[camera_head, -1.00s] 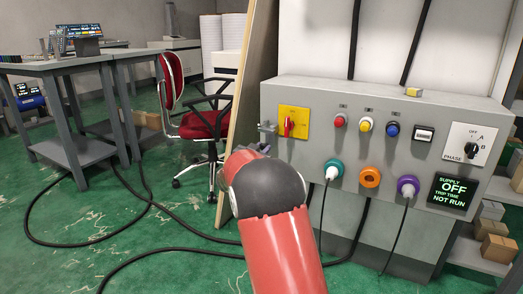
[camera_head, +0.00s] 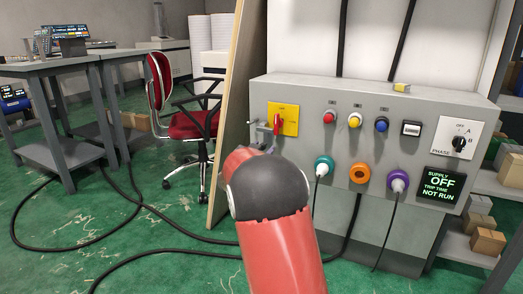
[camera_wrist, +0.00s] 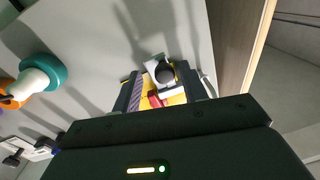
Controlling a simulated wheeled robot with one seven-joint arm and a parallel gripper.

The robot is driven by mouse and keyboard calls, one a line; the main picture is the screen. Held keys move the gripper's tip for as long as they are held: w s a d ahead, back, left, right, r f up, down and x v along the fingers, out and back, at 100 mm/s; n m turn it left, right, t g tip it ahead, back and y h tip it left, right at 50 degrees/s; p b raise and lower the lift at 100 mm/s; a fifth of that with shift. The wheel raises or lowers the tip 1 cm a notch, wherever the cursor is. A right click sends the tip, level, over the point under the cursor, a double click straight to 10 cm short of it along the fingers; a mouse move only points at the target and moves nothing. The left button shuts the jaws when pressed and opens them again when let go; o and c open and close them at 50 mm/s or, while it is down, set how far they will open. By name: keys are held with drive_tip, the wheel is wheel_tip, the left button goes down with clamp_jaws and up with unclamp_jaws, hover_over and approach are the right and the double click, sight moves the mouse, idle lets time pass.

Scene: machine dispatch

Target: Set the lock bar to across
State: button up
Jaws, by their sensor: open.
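A yellow switch plate (camera_head: 284,119) with a red handle (camera_head: 277,123) sits at the upper left of the grey panel. A small grey metal fitting (camera_head: 262,133), perhaps the lock bar, projects at the plate's left edge. In the wrist view, a pale grey fitting with a dark round centre (camera_wrist: 164,73) stands over the yellow plate and red handle (camera_wrist: 155,99). My gripper (camera_wrist: 164,84) is open, its fingers on either side of this fitting. I cannot tell whether they touch it. In the head view my red arm hides most of the gripper and the lower fitting.
The panel (camera_head: 300,147) carries coloured buttons, a phase knob (camera_head: 459,143) and several sockets, two with plugs. Its display (camera_head: 440,186) reads supply off, trip time not run. A wooden board (camera_head: 237,110) stands close on the left, with a red chair (camera_head: 188,123) beyond. Cables lie on the floor.

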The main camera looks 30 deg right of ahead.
drive_tip(key=v, duration=0.7)
drive_tip(key=shift+s+a, duration=0.25)
drive_tip(key=shift+a, duration=0.05)
drive_tip(key=s+a+r+n+t+y+p, duration=0.1)
drive_tip(key=s+a+r+n+y+p, duration=0.1)
drive_tip(key=s+a+r+n+y, duration=0.35)
drive_tip(key=s+a+r+n+t+y+p, duration=0.1)
drive_tip(key=s+a+r+n+y, duration=0.1)
drive_tip(key=s+a+y, duration=0.4)
drive_tip(key=s+a+f+n+g+p, duration=0.1)
drive_tip(key=s+f+g, duration=0.1)
drive_tip(key=s, duration=0.6)
drive_tip(key=s+a+f+n+g+y+p, duration=0.1)
drive_tip(key=s+a+f+g, duration=0.1)
drive_tip(key=s, duration=0.7)
drive_tip(key=s+a+f+n+g+y+p, duration=0.1)
drive_tip(key=s+a+f+n+g, duration=0.1)
drive_tip(key=s, duration=0.6)
drive_tip(key=shift+s+f+g, duration=0.15)
drive_tip(key=shift+f+g, duration=0.45)
drive_tip(key=shift+g, duration=0.6)
